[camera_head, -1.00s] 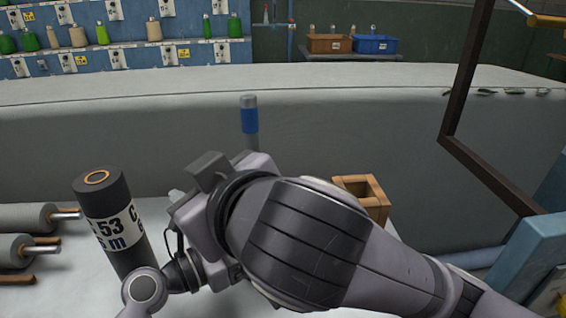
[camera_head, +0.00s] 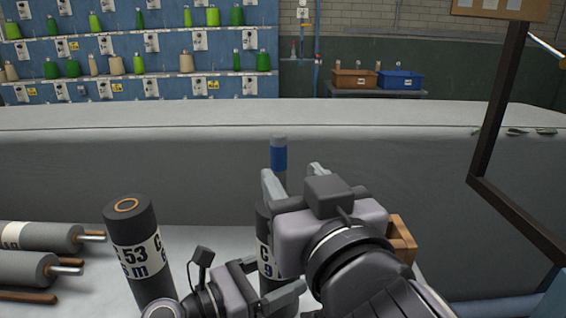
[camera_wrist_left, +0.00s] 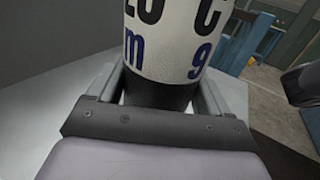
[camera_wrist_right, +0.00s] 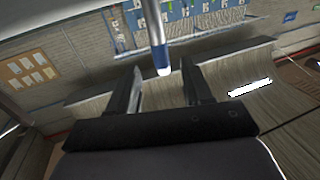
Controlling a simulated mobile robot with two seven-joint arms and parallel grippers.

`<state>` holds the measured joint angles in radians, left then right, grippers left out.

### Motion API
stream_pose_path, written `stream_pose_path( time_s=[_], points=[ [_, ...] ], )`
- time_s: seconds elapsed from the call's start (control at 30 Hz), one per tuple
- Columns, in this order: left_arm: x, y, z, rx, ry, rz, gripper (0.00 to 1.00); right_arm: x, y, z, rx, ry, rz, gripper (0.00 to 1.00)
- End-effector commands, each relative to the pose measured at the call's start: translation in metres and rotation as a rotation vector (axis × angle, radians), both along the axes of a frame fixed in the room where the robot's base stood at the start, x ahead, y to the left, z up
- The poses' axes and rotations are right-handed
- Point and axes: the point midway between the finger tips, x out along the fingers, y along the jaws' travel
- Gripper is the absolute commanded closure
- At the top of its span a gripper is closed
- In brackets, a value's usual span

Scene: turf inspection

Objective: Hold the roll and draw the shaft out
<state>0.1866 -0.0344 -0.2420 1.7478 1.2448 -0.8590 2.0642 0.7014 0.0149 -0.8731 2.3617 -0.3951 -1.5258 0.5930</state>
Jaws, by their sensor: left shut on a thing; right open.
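A dark roll (camera_head: 264,245) with a white printed label stands upright in the head view, partly hidden behind my right gripper. It also shows in the left wrist view (camera_wrist_left: 165,45). My left gripper (camera_wrist_left: 160,92) is shut on this roll, low down below the label. The shaft (camera_head: 279,157), grey with a blue band, stands up out of the roll's top. My right gripper (camera_head: 293,179) is open at the shaft, with one finger on each side in the head view. In the right wrist view the shaft (camera_wrist_right: 157,35) shows between the open fingers; I cannot tell whether they touch it.
Another dark labelled roll (camera_head: 135,240) stands to the left. Grey rolls (camera_head: 35,268) with metal ends lie at the far left. A wooden box (camera_head: 403,240) is partly hidden behind my right arm. A brown frame (camera_head: 490,120) rises at the right. A long grey covered bulk crosses behind.

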Motion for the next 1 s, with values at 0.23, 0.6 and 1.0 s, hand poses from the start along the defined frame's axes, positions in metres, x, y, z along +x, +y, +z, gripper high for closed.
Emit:
stream_pose_path(
  time_s=[0.23, 0.6, 1.0],
  points=[
    [0.000, 0.000, -0.001, 0.002, 0.001, -0.001, 0.79, 0.043, 0.011, 0.000, -0.002, 0.000, -0.002, 0.50],
    [0.000, 0.000, -0.001, 0.002, 0.001, -0.001, 0.79, 0.070, 0.020, 0.000, 0.000, 0.001, 0.000, 0.50],
    [0.000, 0.000, -0.001, 0.001, 0.002, 0.000, 0.79, 0.071, 0.020, 0.000, 0.000, 0.001, 0.001, 0.93]
  ],
)
